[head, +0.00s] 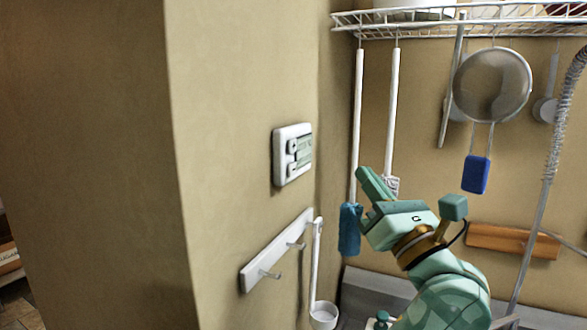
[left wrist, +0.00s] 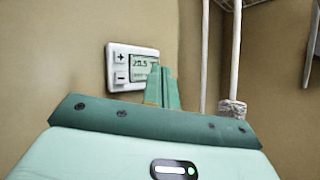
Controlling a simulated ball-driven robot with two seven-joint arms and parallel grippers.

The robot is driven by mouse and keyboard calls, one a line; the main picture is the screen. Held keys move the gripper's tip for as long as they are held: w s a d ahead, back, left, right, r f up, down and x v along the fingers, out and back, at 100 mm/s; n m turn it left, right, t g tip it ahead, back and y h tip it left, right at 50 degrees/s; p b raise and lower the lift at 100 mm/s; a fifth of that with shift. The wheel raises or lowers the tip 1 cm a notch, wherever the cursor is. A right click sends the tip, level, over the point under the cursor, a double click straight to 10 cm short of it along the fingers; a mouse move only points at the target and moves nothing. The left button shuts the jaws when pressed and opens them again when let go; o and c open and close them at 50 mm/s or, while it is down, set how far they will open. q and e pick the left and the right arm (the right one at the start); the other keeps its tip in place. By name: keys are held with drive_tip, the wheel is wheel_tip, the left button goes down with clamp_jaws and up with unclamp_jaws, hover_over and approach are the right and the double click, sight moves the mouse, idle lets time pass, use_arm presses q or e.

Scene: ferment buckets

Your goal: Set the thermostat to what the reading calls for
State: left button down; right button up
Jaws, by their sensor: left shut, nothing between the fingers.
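The thermostat (head: 293,155) is a white wall unit with two buttons on its left and a greenish display on its right. In the left wrist view the thermostat (left wrist: 120,60) shows a plus button (left wrist: 121,57) above a minus button (left wrist: 121,77). The display (left wrist: 142,62) seems to read 20.5, though small, and my fingers cover its lower right part. My left gripper (head: 363,174) is shut and empty, right of and below the thermostat, apart from it. Its shut fingers (left wrist: 162,75) also show in the left wrist view. My right gripper is not in view.
A peg rail (head: 277,250) with a hanging white ladle (head: 322,312) is on the wall below the thermostat. Brushes, a strainer (head: 492,85) and a blue sponge (head: 475,174) hang under a wire shelf (head: 450,20). The wall left of the thermostat is bare.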

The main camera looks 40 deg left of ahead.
sight(292, 169)
use_arm(q)
drive_tip(key=shift+a+f+g, duration=0.15)
drive_tip(key=shift+f+g, duration=0.15)
drive_tip(key=shift+f, duration=0.1)
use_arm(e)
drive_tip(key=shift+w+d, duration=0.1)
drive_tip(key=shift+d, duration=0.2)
use_arm(q)
drive_tip(key=shift+a, duration=0.2)
drive_tip(key=s+a+p, duration=0.2)
drive_tip(key=a, duration=0.6)
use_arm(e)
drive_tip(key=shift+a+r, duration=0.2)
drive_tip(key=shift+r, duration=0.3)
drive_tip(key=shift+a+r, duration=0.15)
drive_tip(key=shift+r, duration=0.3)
use_arm(q)
drive_tip(key=shift+a, duration=0.1)
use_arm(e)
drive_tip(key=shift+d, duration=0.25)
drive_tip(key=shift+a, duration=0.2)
use_arm(q)
drive_tip(key=shift+s+a, duration=0.1)
